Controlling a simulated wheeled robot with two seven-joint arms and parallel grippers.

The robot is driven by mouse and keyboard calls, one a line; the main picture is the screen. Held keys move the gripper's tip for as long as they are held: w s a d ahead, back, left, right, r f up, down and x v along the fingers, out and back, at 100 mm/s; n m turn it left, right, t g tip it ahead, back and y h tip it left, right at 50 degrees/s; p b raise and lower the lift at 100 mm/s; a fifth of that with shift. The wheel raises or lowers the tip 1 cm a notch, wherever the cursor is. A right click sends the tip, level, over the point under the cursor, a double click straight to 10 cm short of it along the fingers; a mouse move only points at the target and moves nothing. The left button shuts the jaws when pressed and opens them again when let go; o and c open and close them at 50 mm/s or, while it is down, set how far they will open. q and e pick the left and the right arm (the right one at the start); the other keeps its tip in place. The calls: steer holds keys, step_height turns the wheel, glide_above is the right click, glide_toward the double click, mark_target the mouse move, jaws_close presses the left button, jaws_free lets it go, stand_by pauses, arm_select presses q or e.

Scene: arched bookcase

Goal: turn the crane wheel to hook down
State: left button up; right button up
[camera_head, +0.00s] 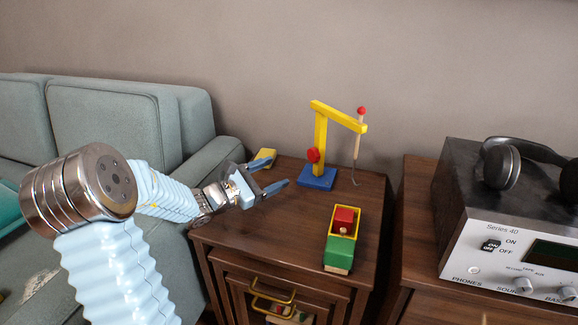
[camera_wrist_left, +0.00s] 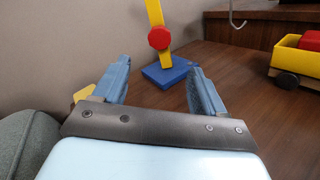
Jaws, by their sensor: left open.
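The toy crane (camera_head: 322,135) stands upright on the wooden cabinet, with a yellow post and arm on a blue base (camera_head: 318,178). Its red wheel (camera_head: 313,155) is on the left side of the post; it also shows in the left wrist view (camera_wrist_left: 159,38). A hook (camera_head: 355,178) hangs from the arm's end, low near the cabinet top. My left gripper (camera_head: 276,173) is open and empty, left of the crane and apart from the wheel. In the left wrist view the wheel lies ahead of the fingers, above the gap between them. My right gripper is not in view.
A toy truck (camera_head: 338,252) in green, yellow and red sits on the cabinet's front right. A yellow block (camera_head: 263,158) lies behind my left gripper. A grey-green sofa (camera_head: 110,120) is at left; a stereo (camera_head: 510,230) with headphones (camera_head: 503,165) is at right.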

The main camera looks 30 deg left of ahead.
mark_target(311, 155)
arm_select(q)
steer(key=shift+v, duration=0.95)
steer(key=n+b, duration=0.2)
steer(key=b, duration=0.1)
steer(key=shift+n+b, duration=0.3)
steer(key=shift+b, duration=0.1)
steer(key=shift+r+n, duration=0.15)
steer(key=shift+n, duration=0.25)
steer(key=shift+w+d+r, duration=0.1)
steer(key=shift+w, duration=0.2)
steer(key=b+x, duration=0.1)
steer(key=x, duration=1.2)
